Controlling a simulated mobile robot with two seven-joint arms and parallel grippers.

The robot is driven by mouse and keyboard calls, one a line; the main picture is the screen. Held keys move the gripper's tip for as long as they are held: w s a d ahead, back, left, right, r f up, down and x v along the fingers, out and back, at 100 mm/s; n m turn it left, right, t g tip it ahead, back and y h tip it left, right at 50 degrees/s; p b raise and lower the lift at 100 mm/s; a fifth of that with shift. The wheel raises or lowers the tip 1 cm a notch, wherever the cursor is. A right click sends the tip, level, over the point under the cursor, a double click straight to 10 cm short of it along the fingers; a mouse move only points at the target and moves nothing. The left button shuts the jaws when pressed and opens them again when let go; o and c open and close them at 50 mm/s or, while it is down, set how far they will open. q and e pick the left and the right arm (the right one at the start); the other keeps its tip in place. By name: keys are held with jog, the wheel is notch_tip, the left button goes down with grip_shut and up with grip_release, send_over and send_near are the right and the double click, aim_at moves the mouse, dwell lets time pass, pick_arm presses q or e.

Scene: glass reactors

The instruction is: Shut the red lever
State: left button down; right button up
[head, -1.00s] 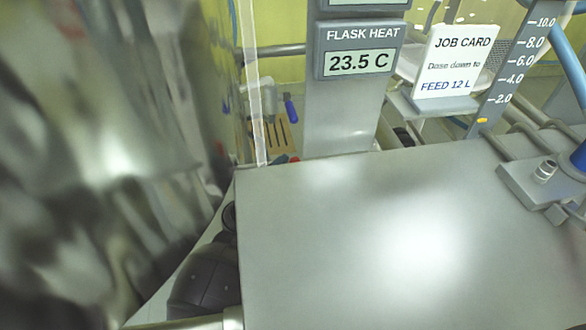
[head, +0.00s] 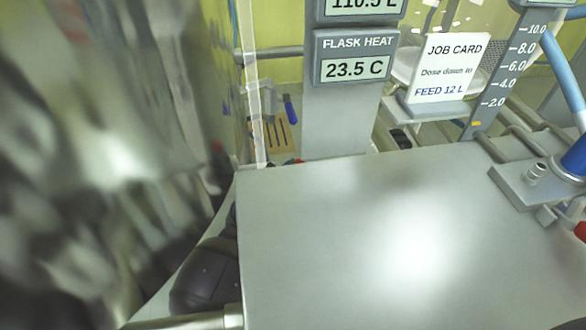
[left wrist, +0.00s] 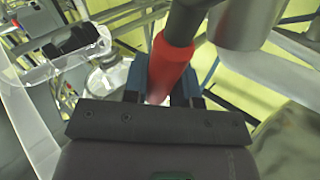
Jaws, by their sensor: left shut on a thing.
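In the left wrist view, the red lever (left wrist: 170,62) runs down from a dark grey cylinder between my fingers. My left gripper (left wrist: 161,88) has its blue-padded fingers on either side of the red lever and is shut on it. The lever's lower end is hidden between the fingers and behind the gripper body. The head view does not show my left gripper's fingers. My right gripper is in neither view.
A large grey panel (head: 400,230) fills the lower middle of the head view. Behind it stand the FLASK HEAT display (head: 355,68) reading 23.5 C and a job card (head: 449,68) saying FEED 12 L. A metal bracket (head: 530,184) with blue tubing is at right.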

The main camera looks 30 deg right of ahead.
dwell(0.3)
pick_arm(q)
jog(key=c, duration=0.9)
grip_release()
jog(key=p+v, duration=0.1)
jog(key=v, duration=0.9)
jog(key=shift+s+a+p, duration=0.15)
jog(key=shift+a+p, duration=0.15)
jog(key=shift+p, duration=0.05)
